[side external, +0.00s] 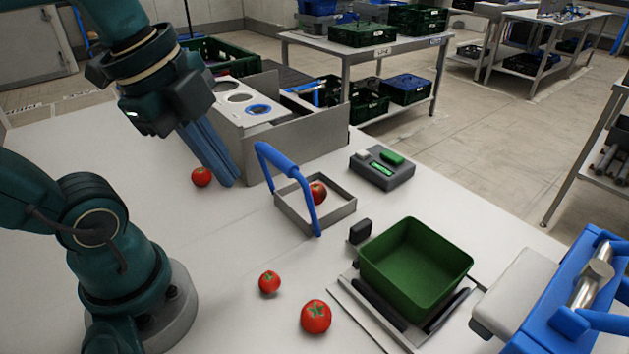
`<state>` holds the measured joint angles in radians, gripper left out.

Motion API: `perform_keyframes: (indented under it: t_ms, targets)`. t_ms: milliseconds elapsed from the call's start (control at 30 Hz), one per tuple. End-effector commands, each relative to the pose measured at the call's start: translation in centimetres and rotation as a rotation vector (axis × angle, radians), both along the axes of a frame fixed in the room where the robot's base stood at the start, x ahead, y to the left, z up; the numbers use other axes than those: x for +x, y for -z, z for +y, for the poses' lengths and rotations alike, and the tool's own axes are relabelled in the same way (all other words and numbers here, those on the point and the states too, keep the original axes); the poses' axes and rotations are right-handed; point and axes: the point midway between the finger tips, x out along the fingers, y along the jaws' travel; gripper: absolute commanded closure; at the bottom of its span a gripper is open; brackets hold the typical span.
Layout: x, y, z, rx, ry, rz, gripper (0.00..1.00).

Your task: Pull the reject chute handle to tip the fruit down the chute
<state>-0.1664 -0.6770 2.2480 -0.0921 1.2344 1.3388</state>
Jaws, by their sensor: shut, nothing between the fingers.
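The blue handle (277,158) arches over a small square metal tray (339,213) in the middle of the table. A red fruit (317,193) lies in the tray, partly behind the handle. My gripper (228,184) hangs to the left of the handle, pointing down. Its blue fingers are shut with nothing between them, and they are apart from the handle. A grey metal panel (300,143) stands behind the tray; I cannot tell whether it belongs to the chute.
Loose tomatoes lie on the table: one (201,177) left of my gripper, one (269,282) and another (316,317) in front. A green crate (415,300) sits front right. The left tabletop is mostly clear.

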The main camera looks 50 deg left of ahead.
Motion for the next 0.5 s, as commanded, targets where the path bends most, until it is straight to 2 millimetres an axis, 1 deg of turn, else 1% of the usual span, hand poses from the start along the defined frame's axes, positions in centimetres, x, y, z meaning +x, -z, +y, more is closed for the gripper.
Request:
perform_keyframes:
  t_ms: [100, 300, 400, 500]
  targets:
    - [0.2, -1.1, 0.7, 0.053, 0.153, 0.014, 1.00]
    - [0.7, -3.2, 2.2, 0.129, 0.403, 0.029, 1.00]
    - [0.9, -4.4, 3.4, 0.159, 0.494, 0.032, 1.00]
    - [1.2, -5.3, 4.7, 0.171, 0.512, 0.032, 1.00]
